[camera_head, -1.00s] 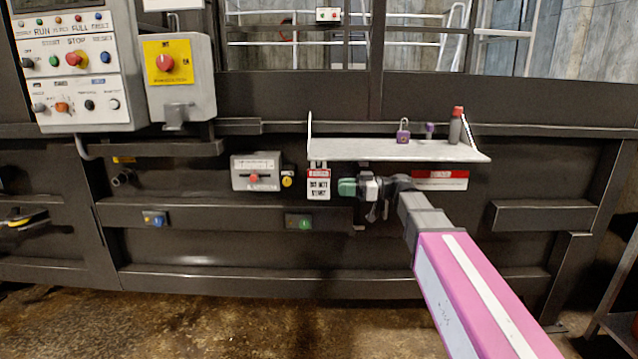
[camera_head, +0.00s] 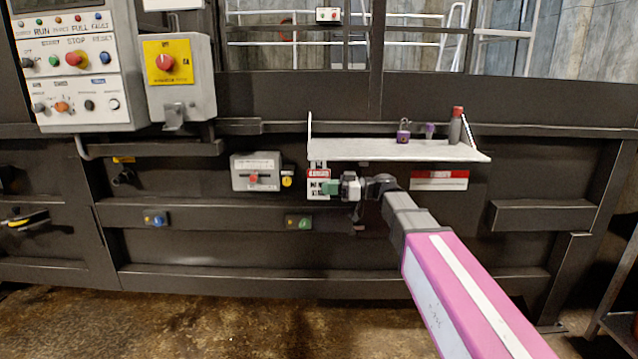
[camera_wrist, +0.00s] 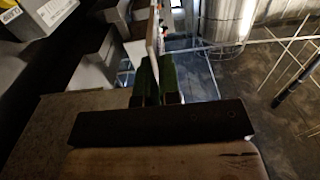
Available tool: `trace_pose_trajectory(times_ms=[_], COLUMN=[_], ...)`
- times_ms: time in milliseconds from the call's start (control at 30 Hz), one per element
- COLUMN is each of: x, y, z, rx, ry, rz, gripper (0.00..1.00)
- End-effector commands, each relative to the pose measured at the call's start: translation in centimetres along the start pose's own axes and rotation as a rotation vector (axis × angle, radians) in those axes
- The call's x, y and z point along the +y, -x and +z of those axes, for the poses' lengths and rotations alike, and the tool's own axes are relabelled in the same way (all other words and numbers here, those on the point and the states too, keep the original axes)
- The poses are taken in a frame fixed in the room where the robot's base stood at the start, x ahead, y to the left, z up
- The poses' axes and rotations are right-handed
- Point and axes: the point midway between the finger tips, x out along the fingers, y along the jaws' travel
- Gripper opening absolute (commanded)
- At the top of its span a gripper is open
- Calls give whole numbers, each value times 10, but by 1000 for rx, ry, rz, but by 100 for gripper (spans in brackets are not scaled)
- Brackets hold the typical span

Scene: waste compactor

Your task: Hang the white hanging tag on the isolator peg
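The white tag (camera_head: 313,186) with a red header hangs under the left front of the shelf. My gripper (camera_head: 331,188) has green fingers, which overlap the tag's right side in the head view. In the wrist view the tag (camera_wrist: 153,32) shows nearly edge-on, between or just beyond my fingertips (camera_wrist: 154,62). The fingers are close together; I cannot tell whether they press on the tag. The isolator (camera_head: 180,80) is a grey box with a red knob on a yellow plate at upper left. A grey peg-like bracket (camera_head: 173,116) sticks out at its lower front.
The shelf (camera_head: 400,150) is just above my gripper and carries a purple padlock (camera_head: 403,136), a small purple item (camera_head: 430,130) and a grey bottle with a red cap (camera_head: 456,126). A grey meter box (camera_head: 256,172) and a control panel (camera_head: 75,70) are to the left.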

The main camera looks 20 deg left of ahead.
Motion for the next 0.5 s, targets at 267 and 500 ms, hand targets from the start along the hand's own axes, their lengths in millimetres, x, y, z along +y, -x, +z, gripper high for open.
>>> trace_pose_trajectory(times_ms=[267,500], x=[0,0], y=[0,0], z=[-1,-4], rx=[0,0], ry=[0,0], rz=[0,0], gripper=[0,0])
